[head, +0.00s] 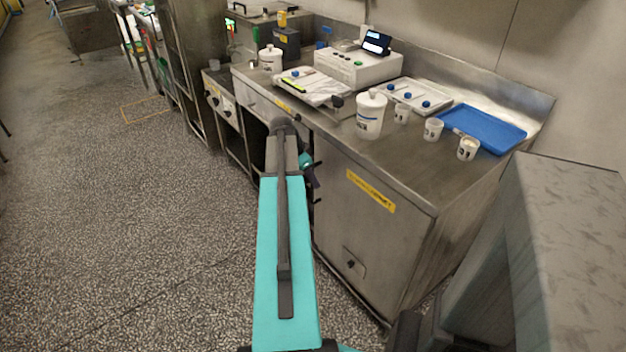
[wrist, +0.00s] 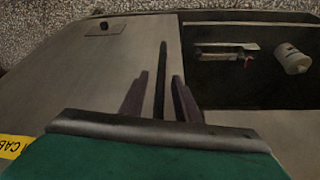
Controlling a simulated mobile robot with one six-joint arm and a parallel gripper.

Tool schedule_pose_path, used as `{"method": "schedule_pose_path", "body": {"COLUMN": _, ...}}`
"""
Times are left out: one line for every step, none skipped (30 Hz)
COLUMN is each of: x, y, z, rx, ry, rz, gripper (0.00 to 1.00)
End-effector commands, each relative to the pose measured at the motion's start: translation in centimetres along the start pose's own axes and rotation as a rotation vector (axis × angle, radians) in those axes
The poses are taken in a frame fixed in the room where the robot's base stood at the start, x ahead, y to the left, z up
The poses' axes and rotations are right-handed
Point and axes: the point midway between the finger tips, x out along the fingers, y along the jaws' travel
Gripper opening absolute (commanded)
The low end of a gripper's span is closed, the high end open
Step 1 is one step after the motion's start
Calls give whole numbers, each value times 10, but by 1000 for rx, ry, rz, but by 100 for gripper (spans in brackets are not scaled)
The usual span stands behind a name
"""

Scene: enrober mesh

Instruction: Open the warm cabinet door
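The warm cabinet door (head: 345,225) is a grey steel panel under the right part of the counter, with a yellow label (head: 370,190) at its top. It looks shut, flush with the cabinet front. In the wrist view, the door (wrist: 90,75) fills the left side, with part of the label (wrist: 10,147) at the lower left. A dark upright bar handle (wrist: 161,75) stands near the door's edge. My gripper (wrist: 159,98) is open, with one finger on each side of the bar and gaps showing. In the head view, my gripper (head: 309,172) is partly hidden by my arm.
Left of the door is a dark open bay (wrist: 260,75) holding a pale device (wrist: 225,50) and a white canister (wrist: 291,58). The counter above holds a white tub (head: 370,115), cups and a blue tray (head: 483,128). Speckled floor (head: 150,230) is clear on the left.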

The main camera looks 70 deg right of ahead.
Motion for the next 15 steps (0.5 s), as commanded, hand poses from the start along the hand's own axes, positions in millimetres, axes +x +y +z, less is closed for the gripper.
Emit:
{"method": "schedule_pose_path", "body": {"x": 4, "y": 0, "z": 0, "rx": 0, "ry": 0, "rz": 0, "gripper": 29}}
{"method": "schedule_pose_path", "body": {"x": 6, "y": 0, "z": 0, "rx": 0, "ry": 0, "rz": 0, "gripper": 29}}
{"method": "schedule_pose_path", "body": {"x": 8, "y": 0, "z": 0, "rx": 0, "ry": 0, "rz": -1, "gripper": 29}}
{"method": "schedule_pose_path", "body": {"x": 9, "y": 0, "z": 0, "rx": 0, "ry": 0, "rz": 0, "gripper": 29}}
{"method": "schedule_pose_path", "body": {"x": 10, "y": 0, "z": 0, "rx": 0, "ry": 0, "rz": 0, "gripper": 29}}
{"method": "schedule_pose_path", "body": {"x": 11, "y": 0, "z": 0, "rx": 0, "ry": 0, "rz": 0, "gripper": 29}}
{"method": "schedule_pose_path", "body": {"x": 11, "y": 0, "z": 0, "rx": 0, "ry": 0, "rz": 0, "gripper": 29}}
{"method": "schedule_pose_path", "body": {"x": 12, "y": 0, "z": 0, "rx": 0, "ry": 0, "rz": 0, "gripper": 29}}
{"method": "schedule_pose_path", "body": {"x": 12, "y": 0, "z": 0, "rx": 0, "ry": 0, "rz": 0, "gripper": 29}}
{"method": "schedule_pose_path", "body": {"x": 12, "y": 0, "z": 0, "rx": 0, "ry": 0, "rz": 0, "gripper": 29}}
{"method": "schedule_pose_path", "body": {"x": 12, "y": 0, "z": 0, "rx": 0, "ry": 0, "rz": 0, "gripper": 29}}
{"method": "schedule_pose_path", "body": {"x": 12, "y": 0, "z": 0, "rx": 0, "ry": 0, "rz": 0, "gripper": 29}}
{"method": "schedule_pose_path", "body": {"x": 12, "y": 0, "z": 0, "rx": 0, "ry": 0, "rz": -1, "gripper": 29}}
{"method": "schedule_pose_path", "body": {"x": 12, "y": 0, "z": 0, "rx": 0, "ry": 0, "rz": -1, "gripper": 29}}
{"method": "schedule_pose_path", "body": {"x": 12, "y": 0, "z": 0, "rx": 0, "ry": 0, "rz": -1, "gripper": 28}}
